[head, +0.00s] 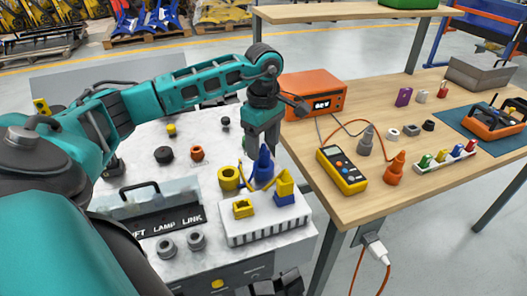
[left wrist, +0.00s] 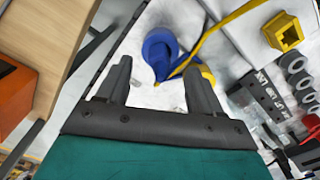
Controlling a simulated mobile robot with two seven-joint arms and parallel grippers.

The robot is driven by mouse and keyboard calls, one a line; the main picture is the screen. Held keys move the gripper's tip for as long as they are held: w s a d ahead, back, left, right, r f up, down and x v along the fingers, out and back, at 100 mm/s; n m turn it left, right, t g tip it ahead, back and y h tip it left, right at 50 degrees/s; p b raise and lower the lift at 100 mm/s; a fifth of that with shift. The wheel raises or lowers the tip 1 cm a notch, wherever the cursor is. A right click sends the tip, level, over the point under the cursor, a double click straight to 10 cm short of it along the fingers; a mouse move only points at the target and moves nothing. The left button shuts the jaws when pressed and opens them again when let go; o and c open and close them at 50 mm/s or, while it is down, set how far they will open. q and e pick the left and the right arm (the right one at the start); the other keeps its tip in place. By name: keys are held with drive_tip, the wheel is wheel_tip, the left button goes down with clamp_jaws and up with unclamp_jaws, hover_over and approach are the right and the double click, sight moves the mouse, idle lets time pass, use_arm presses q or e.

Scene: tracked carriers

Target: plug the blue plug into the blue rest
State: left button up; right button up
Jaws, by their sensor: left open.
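A blue cone-shaped plug (head: 263,167) stands on the white top of the carrier, and it also shows in the left wrist view (left wrist: 160,50). A yellow cord runs beside it. My left gripper (head: 264,143) is open, pointing down just above the plug. In the left wrist view the plug lies between and beyond the fingertips (left wrist: 156,68), with no clear contact. A blue block (head: 285,200) sits on the white ribbed block with a yellow piece on top; I cannot tell whether it is the blue rest. My right gripper is not in view.
A yellow ring (head: 229,178) stands left of the plug. A yellow square socket (head: 243,208) is on the white ribbed block (head: 265,230). A wooden table with a yellow meter (head: 342,170), an orange box (head: 314,92) and orange cone (head: 395,169) is at right.

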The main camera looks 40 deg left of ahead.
sight(263, 145)
use_arm(q)
wheel_tip(263, 145, up, 8)
drive_tip(key=shift+r+p, duration=0.25)
drive_tip(key=shift+p, duration=0.05)
drive_tip(key=shift+r, duration=0.45)
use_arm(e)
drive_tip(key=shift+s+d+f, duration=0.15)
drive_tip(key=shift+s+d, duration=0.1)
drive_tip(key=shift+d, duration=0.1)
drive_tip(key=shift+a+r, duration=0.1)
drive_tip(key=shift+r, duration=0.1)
use_arm(q)
drive_tip(key=shift+s, duration=0.1)
